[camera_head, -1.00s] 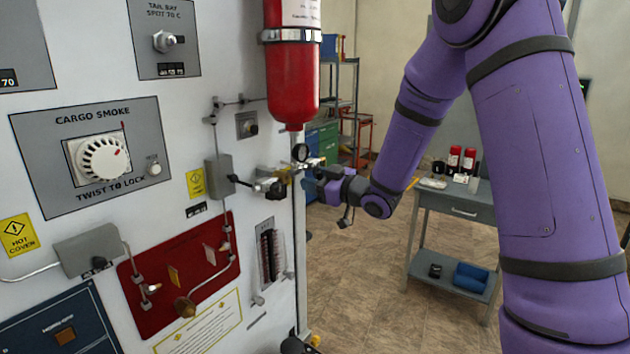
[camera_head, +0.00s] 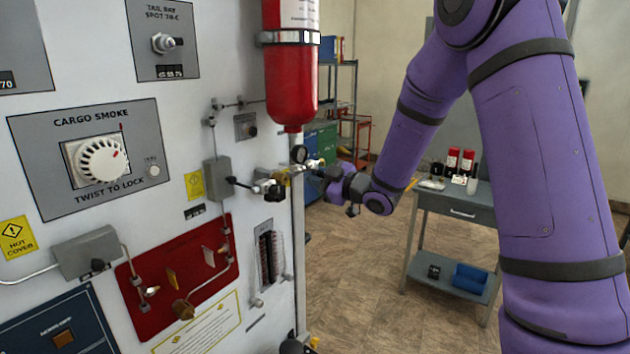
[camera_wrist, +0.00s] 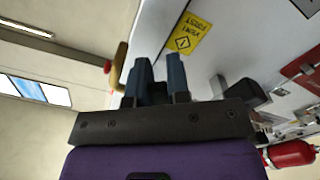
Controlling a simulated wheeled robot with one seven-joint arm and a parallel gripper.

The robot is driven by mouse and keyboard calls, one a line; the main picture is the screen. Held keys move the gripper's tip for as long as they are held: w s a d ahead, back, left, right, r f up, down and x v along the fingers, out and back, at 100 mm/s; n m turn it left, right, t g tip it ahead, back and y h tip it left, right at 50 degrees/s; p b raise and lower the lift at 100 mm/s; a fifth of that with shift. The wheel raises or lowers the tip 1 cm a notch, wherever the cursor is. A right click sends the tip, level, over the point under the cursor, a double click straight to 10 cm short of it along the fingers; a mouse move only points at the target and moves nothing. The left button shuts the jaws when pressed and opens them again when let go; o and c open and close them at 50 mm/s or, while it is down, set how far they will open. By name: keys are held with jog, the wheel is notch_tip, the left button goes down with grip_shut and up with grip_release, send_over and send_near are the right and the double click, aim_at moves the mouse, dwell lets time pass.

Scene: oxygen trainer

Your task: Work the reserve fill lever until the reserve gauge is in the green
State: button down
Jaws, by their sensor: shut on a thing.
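My gripper (camera_head: 318,174) is at the right edge of the white panel, just below and right of the red bottle (camera_head: 292,75). In the wrist view its two dark fingers (camera_wrist: 160,82) stand close together, shut on what I take to be the reserve fill lever. The held part is mostly hidden by the fingers. A small round gauge (camera_head: 299,153) sits under the bottle, left of the gripper. Its needle and green band are too small to read. A brass-coloured fitting (camera_head: 285,176) is beside it.
A grey box (camera_head: 217,179) and a red plate with fittings (camera_head: 150,305) are on the panel, left of the gripper. A grey cart (camera_head: 455,204) stands to the right. Open floor lies between panel and cart. A yellow label (camera_wrist: 187,34) is near the fingers.

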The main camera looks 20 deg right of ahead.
dwell(0.3)
jog(key=c, duration=1.1)
grip_release()
jog(key=v, duration=1.1)
